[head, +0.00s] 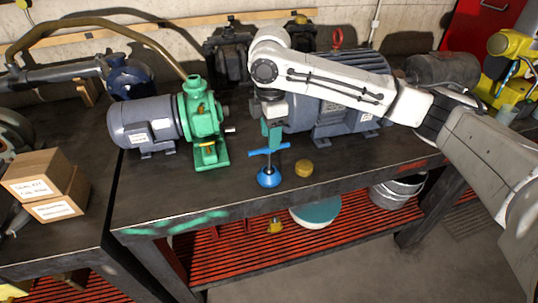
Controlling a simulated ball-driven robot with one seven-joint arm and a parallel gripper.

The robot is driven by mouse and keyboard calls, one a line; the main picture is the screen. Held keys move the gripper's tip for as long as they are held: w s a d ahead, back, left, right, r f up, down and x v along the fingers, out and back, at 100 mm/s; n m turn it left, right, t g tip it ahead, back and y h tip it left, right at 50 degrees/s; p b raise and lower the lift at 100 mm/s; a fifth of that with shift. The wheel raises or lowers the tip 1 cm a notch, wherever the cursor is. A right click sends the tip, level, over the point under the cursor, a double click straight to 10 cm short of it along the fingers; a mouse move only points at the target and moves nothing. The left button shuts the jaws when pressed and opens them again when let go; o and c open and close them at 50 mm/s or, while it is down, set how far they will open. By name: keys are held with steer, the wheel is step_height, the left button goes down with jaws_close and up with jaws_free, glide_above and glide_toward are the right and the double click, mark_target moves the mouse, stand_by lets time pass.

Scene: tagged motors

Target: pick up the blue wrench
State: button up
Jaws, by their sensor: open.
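A blue T-shaped tool, which I take for the blue wrench (257,152), stands upright near the front of the dark workbench. Its crossbar lies roughly sideways, above a round blue base (269,179). My gripper (272,143) points down from directly above it, with a teal-green part at its lower end. My gripper is open. Its tips overlap the crossbar in the head view, and I cannot tell whether they touch it. The teal part hides some of the tool's upper middle.
A green pump (203,120) with a grey motor (146,124) stands to the left. A large blue-grey motor (335,118) stands behind my arm. A small yellow round object (304,168) lies just right of the base. The bench (370,165) is clear at front right.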

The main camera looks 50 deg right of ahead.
mark_target(269, 162)
steer(key=f, duration=0.3)
steer(key=f+p, duration=0.1)
steer(key=f, duration=0.1)
steer(key=shift+a, duration=0.3)
steer(key=shift+c, duration=0.2)
jaws_close()
